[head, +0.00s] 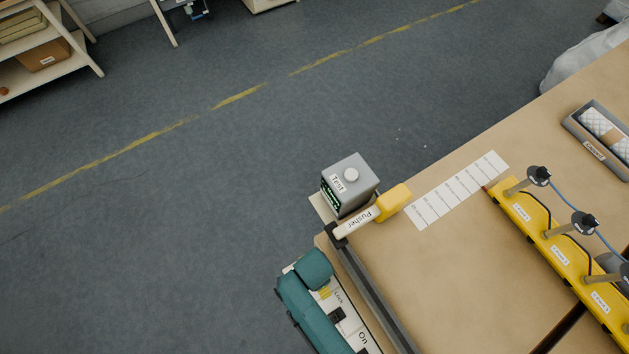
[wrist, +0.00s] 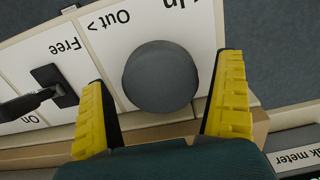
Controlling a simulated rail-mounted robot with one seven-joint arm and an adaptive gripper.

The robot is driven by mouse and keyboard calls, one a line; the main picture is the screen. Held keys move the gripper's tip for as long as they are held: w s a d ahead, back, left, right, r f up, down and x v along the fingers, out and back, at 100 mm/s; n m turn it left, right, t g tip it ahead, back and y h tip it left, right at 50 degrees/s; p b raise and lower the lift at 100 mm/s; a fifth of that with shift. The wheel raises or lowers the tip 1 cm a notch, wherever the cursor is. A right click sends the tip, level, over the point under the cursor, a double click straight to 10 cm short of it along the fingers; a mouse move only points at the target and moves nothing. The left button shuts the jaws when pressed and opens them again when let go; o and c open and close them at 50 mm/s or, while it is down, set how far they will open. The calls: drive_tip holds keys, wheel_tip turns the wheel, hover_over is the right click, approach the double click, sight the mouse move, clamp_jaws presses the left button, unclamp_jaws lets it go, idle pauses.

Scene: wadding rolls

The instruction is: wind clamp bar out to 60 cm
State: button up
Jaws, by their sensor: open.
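A dark grey round knob (wrist: 160,77) sits on a white panel (wrist: 112,72) marked "Out >" and "In" in the wrist view. My gripper (wrist: 163,80) is open, with one yellow finger on each side of the knob; I cannot tell whether either touches it. In the head view my teal arm covers much of this panel (head: 345,322), and the knob is hidden. A long yellow bar (head: 560,255) with several posts lies at the right of the bench; its labels are too small to read. A white scale strip (head: 458,190) lies on the bench top.
A grey "Test" box (head: 350,184) and a yellow-ended "Pusher" (head: 370,214) stand at the bench corner. A grey tray (head: 600,138) lies far right.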

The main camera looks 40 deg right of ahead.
drive_tip(key=c, duration=1.2)
drive_tip(key=shift+c, duration=0.2)
drive_tip(key=shift+r+n+p, duration=0.1)
drive_tip(key=shift+n+p, duration=0.25)
drive_tip(key=shift+n, duration=0.05)
drive_tip(key=n+p, duration=0.2)
drive_tip(key=n, duration=0.1)
drive_tip(key=shift+r+n+p, duration=0.1)
drive_tip(key=shift+n+p, duration=0.2)
drive_tip(key=shift+p, duration=0.1)
drive_tip(key=n+p, duration=0.2)
drive_tip(key=n, duration=0.3)
drive_tip(key=shift+n, duration=0.3)
drive_tip(key=n+p, duration=0.1)
drive_tip(key=n, duration=0.1)
drive_tip(key=n+p, duration=0.1)
drive_tip(key=n, duration=0.2)
drive_tip(key=shift+s+f, duration=0.1)
drive_tip(key=shift+f, duration=0.1)
drive_tip(key=shift+n+p, duration=0.55)
drive_tip(key=shift+n, duration=1.85)
drive_tip(key=shift+f, duration=0.1)
